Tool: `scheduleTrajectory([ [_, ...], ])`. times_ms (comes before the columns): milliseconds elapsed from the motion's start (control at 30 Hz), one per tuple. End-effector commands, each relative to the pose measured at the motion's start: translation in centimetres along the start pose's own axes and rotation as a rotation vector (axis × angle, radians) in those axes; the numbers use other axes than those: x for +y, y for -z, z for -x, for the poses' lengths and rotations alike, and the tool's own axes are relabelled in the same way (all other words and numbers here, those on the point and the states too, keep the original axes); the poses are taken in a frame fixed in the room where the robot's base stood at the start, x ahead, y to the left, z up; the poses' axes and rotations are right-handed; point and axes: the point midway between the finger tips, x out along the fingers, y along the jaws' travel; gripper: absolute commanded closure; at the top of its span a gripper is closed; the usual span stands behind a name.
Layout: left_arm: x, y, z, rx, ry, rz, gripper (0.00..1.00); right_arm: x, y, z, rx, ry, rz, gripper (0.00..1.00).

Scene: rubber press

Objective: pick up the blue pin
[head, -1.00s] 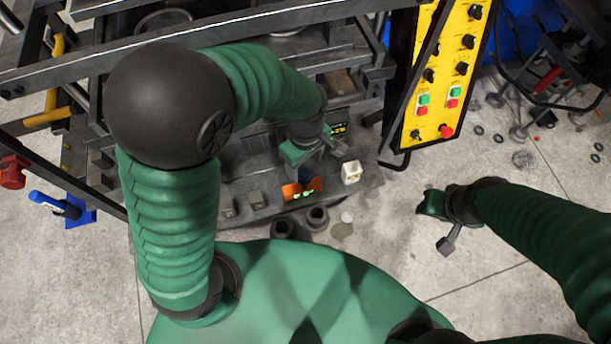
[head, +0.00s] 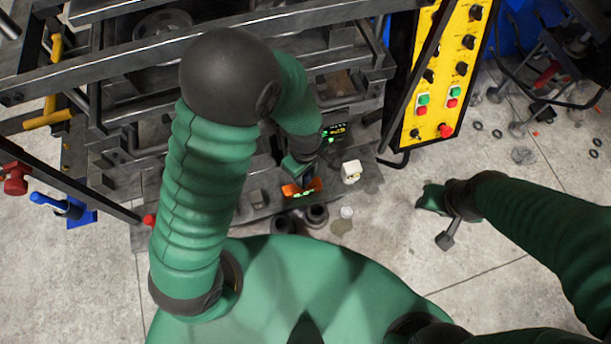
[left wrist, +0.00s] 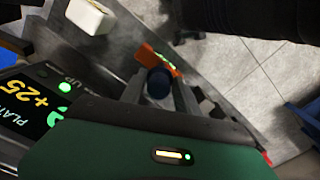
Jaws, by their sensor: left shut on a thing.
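The blue pin (left wrist: 158,83) shows as a dark blue round end in the left wrist view. It sits between the two fingers of my left gripper (left wrist: 160,95), which is shut on it. Beyond the pin is an orange block (left wrist: 164,58) with green marks. In the head view my left gripper (head: 300,172) is right above the orange block (head: 303,189), and it hides most of the pin. I cannot tell whether the pin is clear of the block. My right gripper (head: 438,222) hangs over the floor at the right, apart from everything; its fingers are unclear.
A white block (head: 351,172) stands just right of the orange one on the dark press ledge. Dark round cups (head: 315,215) lie at the ledge's near side. A yellow control panel (head: 436,75) rises at the right. A blue-handled tool (head: 48,202) is at the far left.

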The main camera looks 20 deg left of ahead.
Motion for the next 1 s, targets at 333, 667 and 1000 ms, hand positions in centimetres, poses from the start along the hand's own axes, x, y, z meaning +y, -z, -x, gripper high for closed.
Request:
scheduleTrajectory([
  [333,0.1,0.0,0.1,0.001,0.0,0.0,1.0,0.0,0.0,0.0,0.0,0.0,0.0,0.58],
  [667,0.1,-0.1,1.0,0.001,-0.003,-0.001,1.0,0.0,-0.1,-0.4,0.0,0.0,0.0,0.58],
  [1000,-2.0,-2.2,3.6,0.0,-0.001,-0.005,1.0,0.0,-0.5,-1.9,0.0,0.0,0.0,0.58],
])
